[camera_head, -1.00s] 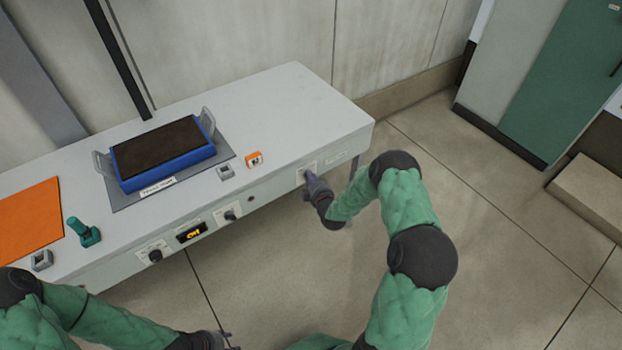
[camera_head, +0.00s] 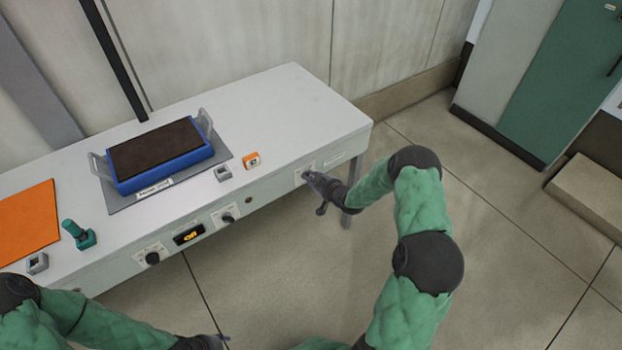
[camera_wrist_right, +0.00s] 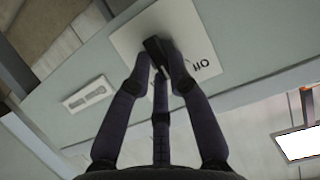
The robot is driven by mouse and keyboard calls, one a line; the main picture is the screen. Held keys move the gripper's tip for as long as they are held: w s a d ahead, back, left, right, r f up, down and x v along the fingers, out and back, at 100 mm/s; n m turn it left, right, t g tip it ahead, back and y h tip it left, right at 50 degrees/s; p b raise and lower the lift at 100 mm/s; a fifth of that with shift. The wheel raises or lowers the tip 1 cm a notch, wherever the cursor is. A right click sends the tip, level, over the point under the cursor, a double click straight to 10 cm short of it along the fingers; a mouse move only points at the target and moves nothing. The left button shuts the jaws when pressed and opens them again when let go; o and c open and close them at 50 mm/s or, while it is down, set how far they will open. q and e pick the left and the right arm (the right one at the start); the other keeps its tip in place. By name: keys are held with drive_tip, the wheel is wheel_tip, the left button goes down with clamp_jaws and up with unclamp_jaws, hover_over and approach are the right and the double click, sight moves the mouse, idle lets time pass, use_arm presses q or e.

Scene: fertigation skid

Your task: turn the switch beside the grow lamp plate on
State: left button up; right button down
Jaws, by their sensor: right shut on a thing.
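The switch (camera_wrist_right: 157,45) is a small black lever on a light square plate (camera_wrist_right: 182,22) with lettering that looks like "ON" upside down in the right wrist view. In the head view its plate (camera_head: 303,174) sits on the table's front panel, toward the right end. My right gripper (camera_wrist_right: 160,62) is shut on the switch, its dark fingers on both sides of the lever. In the head view the right gripper (camera_head: 311,176) covers the switch itself. My left gripper (camera_head: 218,341) is at the bottom edge, away from the table, and its jaws are unclear.
A lit display (camera_head: 188,235) and knobs (camera_head: 152,258) line the front panel. Floor in front is clear.

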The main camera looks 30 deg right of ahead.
drive_tip(key=m+y, duration=0.1)
drive_tip(key=m, duration=0.1)
drive_tip(key=m+y, duration=0.1)
drive_tip(key=m, duration=0.1)
drive_tip(key=d+m+y+p, duration=0.1)
drive_tip(key=m+y, duration=0.1)
drive_tip(key=shift+f, duration=0.4)
drive_tip(key=shift+t, duration=0.3)
drive_tip(key=c, duration=1.1)
unclamp_jaws()
drive_tip(key=shift+c, duration=0.2)
drive_tip(key=shift+s, duration=0.1)
drive_tip(key=v, duration=1.1)
drive_tip(key=shift+s+d, duration=0.25)
drive_tip(key=shift+s, duration=0.1)
drive_tip(key=shift+r, duration=0.15)
